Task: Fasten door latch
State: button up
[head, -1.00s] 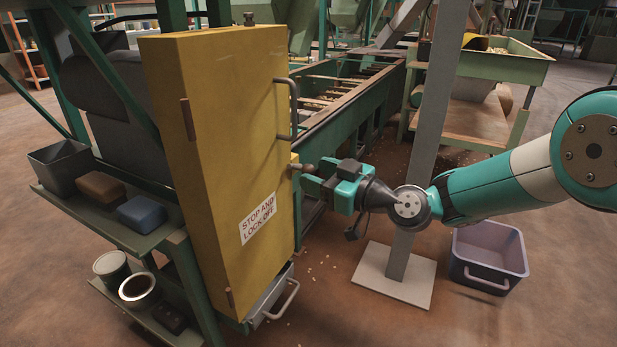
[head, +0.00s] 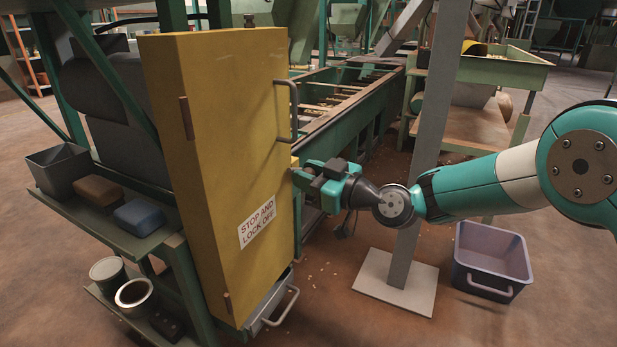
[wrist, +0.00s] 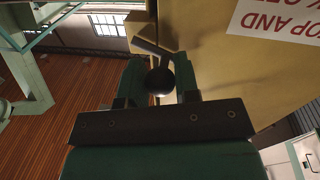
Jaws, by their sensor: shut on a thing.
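The yellow door (head: 222,110) stands at the left centre of the head view, with a grey handle (head: 292,108) on its right edge and a white "STOP AND LOCK OFF" label (head: 257,223). My gripper (head: 299,177) is at the door's right edge, below the handle. In the wrist view my gripper (wrist: 160,84) is shut on the dark round knob of the latch (wrist: 159,80). A grey latch bar shows just beyond the knob, next to the yellow panel (wrist: 215,60). In the head view the fingers hide the latch.
A grey post (head: 425,150) on a white base plate stands behind my arm. A grey bin (head: 492,262) is on the floor at right. A green shelf (head: 115,230) with blocks and cans is at left. A metal tray with a handle (head: 275,305) sits below the door.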

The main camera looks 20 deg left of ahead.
jog(key=f+n+b, duration=0.1)
jog(key=b, duration=0.2)
jog(key=shift+s+f+n, duration=0.1)
jog(key=shift+f+n, duration=0.1)
jog(key=shift+n, duration=0.2)
jog(key=b, duration=0.1)
jog(key=n+b, duration=0.1)
jog(key=b, duration=0.1)
jog(key=shift+f+n+y, duration=0.2)
jog(key=shift+n+y, duration=0.1)
jog(key=shift+n+b, duration=0.6)
jog(key=shift+b, duration=0.45)
jog(key=shift+r, duration=0.2)
jog(key=o, duration=0.9)
jog(key=shift+d, duration=0.1)
